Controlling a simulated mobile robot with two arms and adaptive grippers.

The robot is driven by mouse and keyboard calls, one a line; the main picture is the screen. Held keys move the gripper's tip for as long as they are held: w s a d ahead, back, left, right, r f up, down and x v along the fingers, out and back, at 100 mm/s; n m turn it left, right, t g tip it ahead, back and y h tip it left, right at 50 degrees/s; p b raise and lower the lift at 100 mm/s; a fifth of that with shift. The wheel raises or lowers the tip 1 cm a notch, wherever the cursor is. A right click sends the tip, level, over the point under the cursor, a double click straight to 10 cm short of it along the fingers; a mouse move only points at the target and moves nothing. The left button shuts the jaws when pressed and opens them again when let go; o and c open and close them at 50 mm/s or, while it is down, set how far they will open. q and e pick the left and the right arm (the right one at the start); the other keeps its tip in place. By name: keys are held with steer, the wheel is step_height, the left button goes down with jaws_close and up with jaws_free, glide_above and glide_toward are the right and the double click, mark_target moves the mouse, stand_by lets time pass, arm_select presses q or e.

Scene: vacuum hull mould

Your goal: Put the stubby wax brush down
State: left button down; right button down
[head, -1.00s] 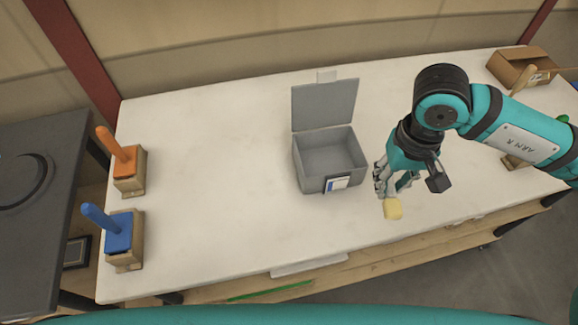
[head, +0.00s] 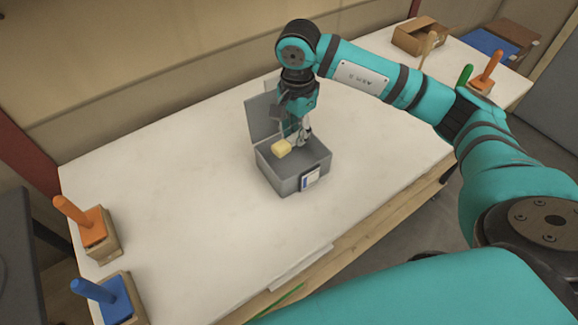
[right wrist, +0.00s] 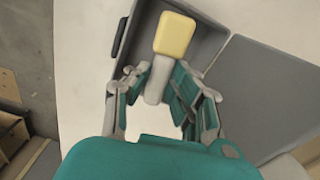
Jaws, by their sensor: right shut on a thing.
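The stubby wax brush has a yellow block end (head: 281,147) and a pale, short handle (right wrist: 157,82), seen in the right wrist view. My right gripper (head: 300,135) is shut on the handle, with the yellow end sticking out past the fingers. It holds the brush over the opening of a grey box (head: 277,180); I cannot tell whether the brush touches the inside. The box stands on the white table with its lid (head: 263,116) open and upright behind. My left gripper is not in view.
An orange-handled tool (head: 76,213) and a blue-handled tool (head: 96,291) stand in wooden blocks at the left. A cardboard box (head: 420,36) and more handled tools, one orange (head: 488,66), stand at the far right. The table (head: 170,190) left of the grey box is clear.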

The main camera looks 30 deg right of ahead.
mark_target(296, 165)
steer(key=shift+w+d+f+m, duration=0.1)
steer(key=shift+w+d+m, duration=0.2)
steer(key=shift+m, duration=0.3)
steer(key=shift+f, duration=0.35)
steer(key=shift+m, duration=0.3)
step_height(296, 165, down, 9)
steer(key=shift+f+p, duration=0.15)
steer(key=shift+p, duration=1.1)
steer(key=shift+w+f, duration=0.1)
steer(key=shift+f, duration=0.05)
steer(key=c, duration=1.6)
jaws_free()
steer(key=o, duration=0.4)
steer(key=shift+d, duration=0.1)
steer(key=shift+o, duration=0.2)
